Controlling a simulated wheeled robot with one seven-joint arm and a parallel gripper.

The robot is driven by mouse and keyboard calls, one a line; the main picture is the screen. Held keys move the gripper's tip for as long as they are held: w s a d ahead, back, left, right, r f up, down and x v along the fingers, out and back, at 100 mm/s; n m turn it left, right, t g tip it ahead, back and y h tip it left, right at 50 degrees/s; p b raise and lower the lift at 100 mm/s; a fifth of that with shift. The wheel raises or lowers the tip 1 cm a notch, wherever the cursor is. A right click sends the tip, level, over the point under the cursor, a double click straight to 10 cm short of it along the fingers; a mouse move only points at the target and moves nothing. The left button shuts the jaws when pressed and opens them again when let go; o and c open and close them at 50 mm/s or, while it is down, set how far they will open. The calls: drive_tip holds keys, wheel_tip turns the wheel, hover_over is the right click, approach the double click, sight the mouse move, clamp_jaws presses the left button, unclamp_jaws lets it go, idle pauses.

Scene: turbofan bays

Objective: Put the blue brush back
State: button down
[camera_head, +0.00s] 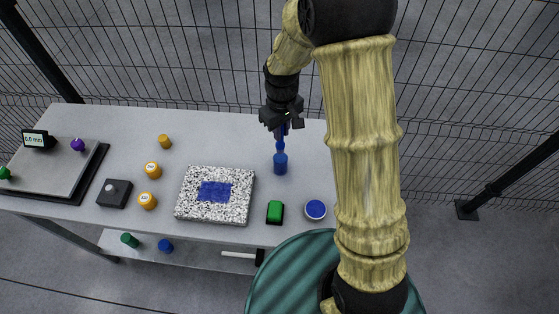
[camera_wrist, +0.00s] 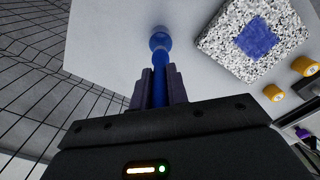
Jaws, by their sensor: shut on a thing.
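My gripper (camera_head: 284,118) is shut on the upper part of a slim blue brush (camera_head: 282,142), over the right part of the grey table. The brush points down, and it also shows between the fingers in the wrist view (camera_wrist: 159,88). At its lower end is a wider blue cylinder (camera_head: 280,164), which shows as a rounded blue shape in the wrist view (camera_wrist: 160,42). I cannot tell whether this is a holder around the brush tip or part of the brush. A speckled block (camera_head: 184,208) with a blue patch (camera_head: 214,192) lies to the left.
A round blue-topped dish (camera_head: 316,210) and a green block on a black base (camera_head: 275,212) are near the table's front edge. Several orange cylinders (camera_head: 152,170), a dark box (camera_head: 115,193) and a grey plate with a display (camera_head: 36,139) are left. A lower shelf holds small items.

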sight(281, 153)
drive_tip(key=shift+s+r, duration=0.1)
drive_tip(key=shift+s, duration=0.05)
drive_tip(key=shift+f+p, duration=0.85)
drive_tip(key=shift+f, duration=2.1)
drive_tip(key=shift+f+p, duration=0.65)
drive_tip(key=shift+f, duration=1.45)
drive_tip(key=shift+f, duration=0.1)
drive_tip(key=c, duration=1.4)
unclamp_jaws()
drive_tip(key=shift+o, duration=0.2)
